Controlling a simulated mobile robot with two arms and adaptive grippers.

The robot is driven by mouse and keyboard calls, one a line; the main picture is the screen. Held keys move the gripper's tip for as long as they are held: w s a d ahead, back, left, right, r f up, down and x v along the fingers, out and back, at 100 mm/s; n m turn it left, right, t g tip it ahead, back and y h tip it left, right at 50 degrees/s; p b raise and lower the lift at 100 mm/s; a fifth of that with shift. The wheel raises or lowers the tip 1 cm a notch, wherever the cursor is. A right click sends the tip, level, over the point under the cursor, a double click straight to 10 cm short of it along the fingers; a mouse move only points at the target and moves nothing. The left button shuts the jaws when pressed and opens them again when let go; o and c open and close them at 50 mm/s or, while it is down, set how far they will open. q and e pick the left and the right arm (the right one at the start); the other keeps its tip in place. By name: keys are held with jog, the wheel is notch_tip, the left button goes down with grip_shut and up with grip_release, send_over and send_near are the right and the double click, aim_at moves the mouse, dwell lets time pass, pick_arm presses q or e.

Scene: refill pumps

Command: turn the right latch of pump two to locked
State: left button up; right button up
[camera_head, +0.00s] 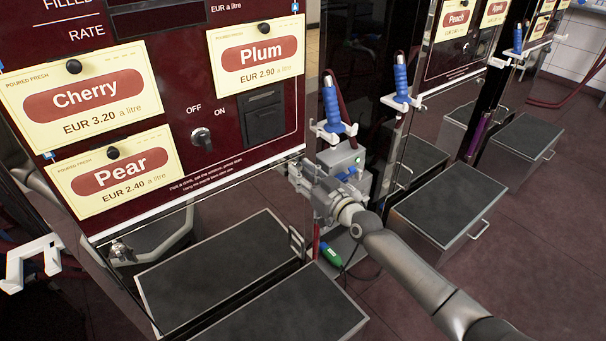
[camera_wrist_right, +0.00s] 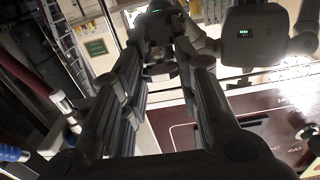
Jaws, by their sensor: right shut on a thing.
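The near pump (camera_head: 190,120) has a dark red front with Cherry, Plum and Pear cards; no pump number is readable on it. My right gripper (camera_head: 295,175) reaches in from the lower right and is at the lower right corner of this front. It is shut on the right latch there, which its fingers mostly hide, so I cannot tell the latch's angle.
Blue-handled nozzles (camera_head: 332,105) hang on white holders right of the front. A grey box (camera_head: 342,160) stands just behind my gripper. Dark-topped steps (camera_head: 215,268) stand below. An OFF/ON switch (camera_head: 201,138) is on the front. Dark floor (camera_head: 535,225) is clear at right.

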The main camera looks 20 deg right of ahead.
pick_arm(q)
jog(key=shift+r, duration=0.5)
pick_arm(e)
jog(key=m, duration=1.7)
jog(key=shift+m, duration=0.3)
pick_arm(q)
jog(key=shift+w+f, duration=0.1)
jog(key=shift+w, duration=0.1)
pick_arm(e)
jog(key=o, duration=1)
